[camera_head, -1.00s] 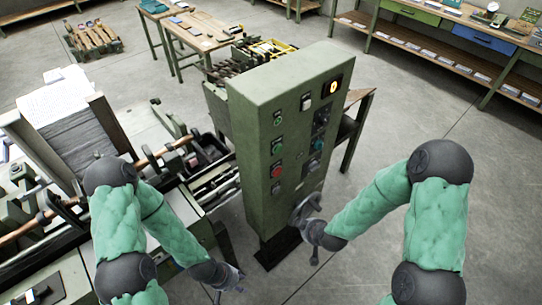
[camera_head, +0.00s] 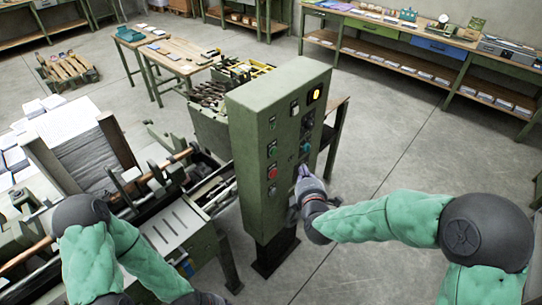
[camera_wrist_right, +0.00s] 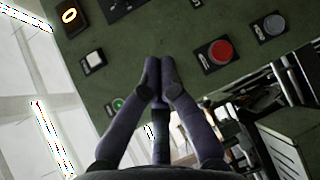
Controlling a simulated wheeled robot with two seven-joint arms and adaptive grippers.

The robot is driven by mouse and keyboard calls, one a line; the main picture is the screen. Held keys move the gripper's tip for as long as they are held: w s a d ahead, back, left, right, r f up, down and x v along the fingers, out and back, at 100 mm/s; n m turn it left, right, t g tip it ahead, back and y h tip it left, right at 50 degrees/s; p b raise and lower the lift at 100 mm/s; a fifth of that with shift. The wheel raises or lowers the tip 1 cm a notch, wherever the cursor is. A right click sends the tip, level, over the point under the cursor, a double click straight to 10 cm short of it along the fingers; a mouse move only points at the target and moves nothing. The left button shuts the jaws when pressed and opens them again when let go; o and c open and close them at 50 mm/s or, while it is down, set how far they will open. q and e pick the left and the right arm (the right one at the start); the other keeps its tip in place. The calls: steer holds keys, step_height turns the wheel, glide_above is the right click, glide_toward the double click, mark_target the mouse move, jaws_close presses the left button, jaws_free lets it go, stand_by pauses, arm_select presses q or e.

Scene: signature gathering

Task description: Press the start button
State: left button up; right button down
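A tall green control cabinet (camera_head: 250,180) stands in the middle of the head view. Its panel carries a green button (camera_head: 272,150) above a red button (camera_head: 272,172). The red button (camera_wrist_right: 220,50) also shows in the right wrist view. My right gripper (camera_head: 303,172) is in front of the panel, to the right of the red button. In the right wrist view its fingertips (camera_wrist_right: 160,68) are together, with nothing between them. They cover the panel between the red button and a small green light (camera_wrist_right: 117,103). Contact cannot be told. My left gripper is below the head view.
The panel also has a lit yellow switch (camera_head: 316,95), a white switch (camera_head: 294,107) and a teal knob (camera_head: 305,146). A machine with a paper stack (camera_head: 85,155) adjoins on the left. A wooden table (camera_head: 180,52) stands behind. Floor at right is clear.

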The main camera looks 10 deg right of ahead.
mark_target(274, 152)
steer(key=shift+r, duration=0.1)
stand_by(0.3)
steer(key=w+a, duration=0.5)
steer(key=w, duration=0.2)
steer(key=shift+a+p, duration=0.2)
steer(key=shift+p, duration=0.15)
steer(key=shift+w+a, duration=0.1)
stand_by(1.4)
steer(key=shift+w+a+p, duration=0.2)
steer(key=shift+w+p, duration=0.05)
steer(key=shift+p, duration=0.05)
